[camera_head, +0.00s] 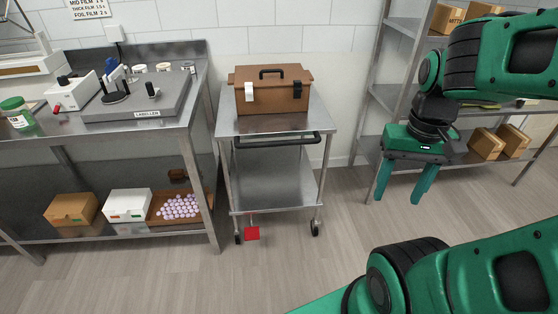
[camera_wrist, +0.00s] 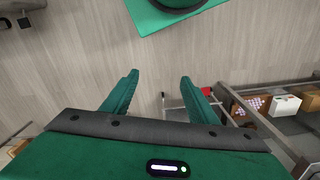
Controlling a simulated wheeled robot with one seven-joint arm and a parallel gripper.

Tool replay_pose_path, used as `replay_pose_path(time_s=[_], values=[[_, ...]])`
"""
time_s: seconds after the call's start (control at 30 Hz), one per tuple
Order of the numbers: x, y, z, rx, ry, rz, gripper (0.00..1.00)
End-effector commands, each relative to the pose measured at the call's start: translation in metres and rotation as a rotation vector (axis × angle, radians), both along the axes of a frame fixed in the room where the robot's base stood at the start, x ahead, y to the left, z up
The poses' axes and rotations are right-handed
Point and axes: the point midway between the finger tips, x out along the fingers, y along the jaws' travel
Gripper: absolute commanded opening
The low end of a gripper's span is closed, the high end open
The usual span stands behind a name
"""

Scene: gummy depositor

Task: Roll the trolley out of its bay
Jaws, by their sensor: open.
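The trolley (camera_head: 270,126) is a steel two-shelf cart on castors, standing between the left bench and the right shelf rack. It has a dark push handle (camera_head: 277,142) along its front edge. A brown toolbox (camera_head: 271,90) with a black handle sits on its top shelf. A red tag (camera_head: 252,233) hangs low at the front left, near a castor. My gripper (camera_head: 408,198) is open and empty, pointing down to the right of the trolley and apart from it. In the wrist view my gripper's fingers (camera_wrist: 158,98) are spread over bare floor, and the red tag (camera_wrist: 207,91) shows beyond the right finger.
A steel bench (camera_head: 95,146) with labelling equipment and boxes on its lower shelf stands close on the trolley's left. A shelf rack (camera_head: 376,98) with brown boxes stands on the right. The floor (camera_head: 210,285) in front of the trolley is clear.

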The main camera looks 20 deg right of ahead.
Motion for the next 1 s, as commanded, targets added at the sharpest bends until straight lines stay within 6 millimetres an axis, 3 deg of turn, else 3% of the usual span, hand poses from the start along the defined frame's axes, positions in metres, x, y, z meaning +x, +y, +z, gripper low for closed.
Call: replay_pose_path(time_s=[0.17, 0.47, 0.8, 1.0], values=[[0.029, 0.0, -0.016, -0.006, -0.016, 0.088, 0.37], [0.11, 0.029, -0.075, 0.069, -0.107, 0.332, 0.37], [0.186, 0.093, -0.14, 0.27, -0.293, 0.494, 0.37], [0.224, 0.135, -0.163, 0.414, -0.445, 0.505, 0.37]])
